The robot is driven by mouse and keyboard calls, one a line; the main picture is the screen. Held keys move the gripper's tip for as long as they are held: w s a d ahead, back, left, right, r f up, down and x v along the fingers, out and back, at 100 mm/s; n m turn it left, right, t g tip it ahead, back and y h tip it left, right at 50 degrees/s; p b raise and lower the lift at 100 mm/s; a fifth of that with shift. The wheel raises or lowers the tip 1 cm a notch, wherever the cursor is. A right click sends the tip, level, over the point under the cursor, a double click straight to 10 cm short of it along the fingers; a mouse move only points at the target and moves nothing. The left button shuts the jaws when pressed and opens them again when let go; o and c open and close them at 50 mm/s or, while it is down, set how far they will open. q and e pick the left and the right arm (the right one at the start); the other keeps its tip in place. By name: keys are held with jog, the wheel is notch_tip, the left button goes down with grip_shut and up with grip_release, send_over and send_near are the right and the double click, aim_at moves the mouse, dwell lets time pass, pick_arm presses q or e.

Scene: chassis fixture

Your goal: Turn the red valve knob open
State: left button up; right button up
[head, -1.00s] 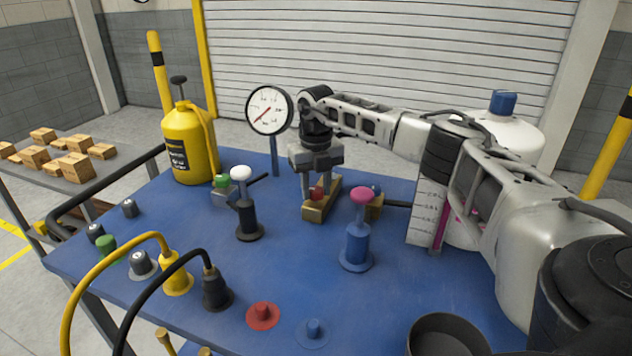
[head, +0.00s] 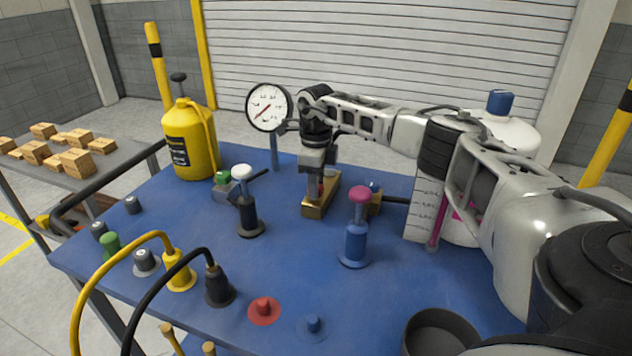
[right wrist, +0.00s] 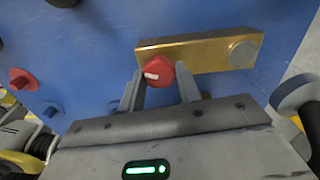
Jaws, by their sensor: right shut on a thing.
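The red valve knob (right wrist: 159,70) sits on a brass-coloured block (right wrist: 205,51) in the right wrist view, with its white mark towards the left of the picture. My right gripper (right wrist: 160,88) is shut on the knob, one finger on each side. In the head view my right gripper (head: 314,195) points down at the brass block (head: 317,208) and hides most of the knob. The pressure gauge (head: 268,107) behind has its needle towards the lower left. My left gripper is not in view.
A black post with a white top (head: 247,216) and a blue post with a pink top (head: 356,241) stand in front of the block. Cables arch at front left.

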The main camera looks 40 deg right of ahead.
jog(key=shift+w+r+n, duration=0.1)
jog(key=shift+r+n, duration=0.05)
jog(key=shift+n, duration=1.85)
jog(key=o, duration=1)
jog(key=shift+c, duration=0.2)
notch_tip(320, 180, up, 16)
jog(key=b, duration=0.1)
